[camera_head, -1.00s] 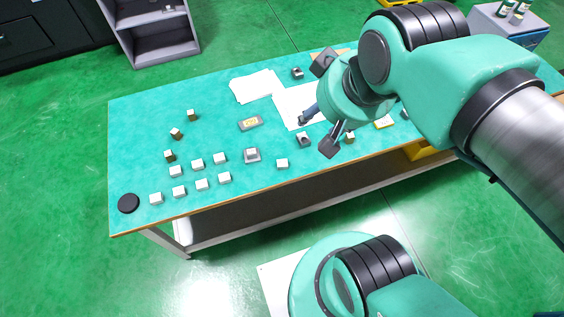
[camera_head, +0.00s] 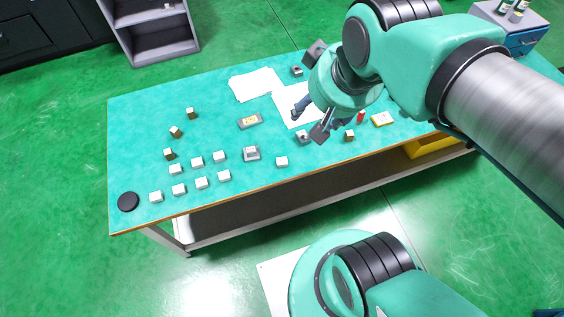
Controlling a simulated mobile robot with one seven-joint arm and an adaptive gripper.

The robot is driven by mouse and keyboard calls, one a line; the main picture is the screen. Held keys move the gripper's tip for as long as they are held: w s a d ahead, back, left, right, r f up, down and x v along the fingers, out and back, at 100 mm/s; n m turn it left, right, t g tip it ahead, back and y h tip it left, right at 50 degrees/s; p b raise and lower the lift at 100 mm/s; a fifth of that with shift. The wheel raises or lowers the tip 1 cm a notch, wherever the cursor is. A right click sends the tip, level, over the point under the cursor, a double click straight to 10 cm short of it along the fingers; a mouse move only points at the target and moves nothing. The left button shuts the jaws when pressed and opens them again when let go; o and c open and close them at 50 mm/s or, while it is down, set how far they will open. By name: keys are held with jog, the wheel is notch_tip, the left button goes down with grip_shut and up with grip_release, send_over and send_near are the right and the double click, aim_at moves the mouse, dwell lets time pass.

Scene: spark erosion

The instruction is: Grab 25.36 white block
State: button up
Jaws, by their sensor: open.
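Several small white blocks stand in two rows on the left front of the teal table, among them one at the front left (camera_head: 156,197), one in the front row's right end (camera_head: 224,176) and one in the back row (camera_head: 220,157). Another white block (camera_head: 282,162) stands alone near the front edge, right of the rows. Any size marks are too small to read, so I cannot tell which is 25.36. My gripper (camera_head: 309,96) is open above the middle of the table, up and right of the white blocks, with its dark fingers spread. Nothing shows between them.
The teal table (camera_head: 135,130) also holds brown-sided blocks (camera_head: 176,132), a black disc (camera_head: 128,202), a grey device (camera_head: 250,122), grey blocks (camera_head: 251,153), white papers (camera_head: 256,85) and a yellow-and-white item (camera_head: 383,119). The table's left back is clear. A grey shelf (camera_head: 152,35) stands behind.

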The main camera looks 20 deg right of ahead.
jog(key=w+f+g, duration=0.1)
jog(key=w+f, duration=0.5)
jog(key=w, duration=0.1)
jog(key=m+g, duration=0.2)
jog(key=g, duration=0.2)
send_over(282, 161)
notch_tip(282, 161, down, 26)
jog(key=shift+f, duration=0.45)
jog(key=shift+f+b, duration=0.75)
jog(key=shift+f, duration=3.55)
jog(key=shift+f+b, duration=0.8)
jog(key=shift+f, duration=1.8)
